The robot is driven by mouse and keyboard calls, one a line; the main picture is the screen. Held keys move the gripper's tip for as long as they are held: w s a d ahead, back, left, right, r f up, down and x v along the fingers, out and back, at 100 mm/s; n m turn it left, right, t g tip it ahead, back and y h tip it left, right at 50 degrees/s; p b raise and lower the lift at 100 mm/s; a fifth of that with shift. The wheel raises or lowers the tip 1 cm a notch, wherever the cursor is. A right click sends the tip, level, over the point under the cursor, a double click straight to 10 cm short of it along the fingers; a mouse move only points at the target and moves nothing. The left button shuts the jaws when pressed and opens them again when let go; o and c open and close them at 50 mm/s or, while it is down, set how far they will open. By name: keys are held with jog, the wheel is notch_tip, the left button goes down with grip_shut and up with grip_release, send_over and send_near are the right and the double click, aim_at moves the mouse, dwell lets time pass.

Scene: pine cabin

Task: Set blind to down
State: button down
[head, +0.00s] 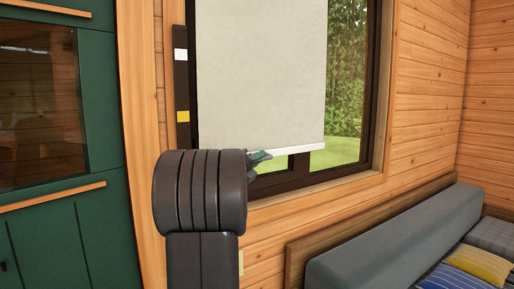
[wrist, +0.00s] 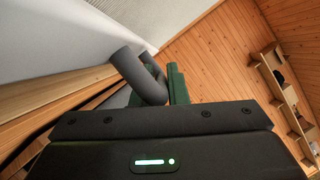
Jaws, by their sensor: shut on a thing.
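The blind (head: 262,70) is a pale roller blind hanging over most of the window. Its white bottom bar (head: 300,149) is low in the window, with a strip of glass bare below it. My gripper (head: 259,157) is at this bar, partly hidden behind my arm. In the wrist view, a grey curved handle (wrist: 138,76) is by the green fingers (wrist: 177,86), and my gripper is shut on it. The exact contact is hard to see. The pale blind (wrist: 75,30) fills the upper left there.
A dark strip (head: 182,85) with a white mark (head: 180,55) and a yellow mark (head: 183,116) is left of the window. A grey sofa (head: 385,235) with cushions stands below right. A green cabinet (head: 60,150) is at the left. Shelves (wrist: 285,95) show in the wrist view.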

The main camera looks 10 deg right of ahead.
notch_tip(320, 180, down, 18)
jog(key=b, duration=0.8)
jog(key=shift+f+b, duration=0.15)
jog(key=shift+b, duration=0.15)
jog(key=c, duration=1.4)
grip_release()
jog(key=shift+c, duration=0.2)
jog(key=v, duration=1.3)
jog(key=shift+a+p, duration=0.35)
jog(key=shift+a, duration=0.05)
jog(key=shift+s+d, duration=0.1)
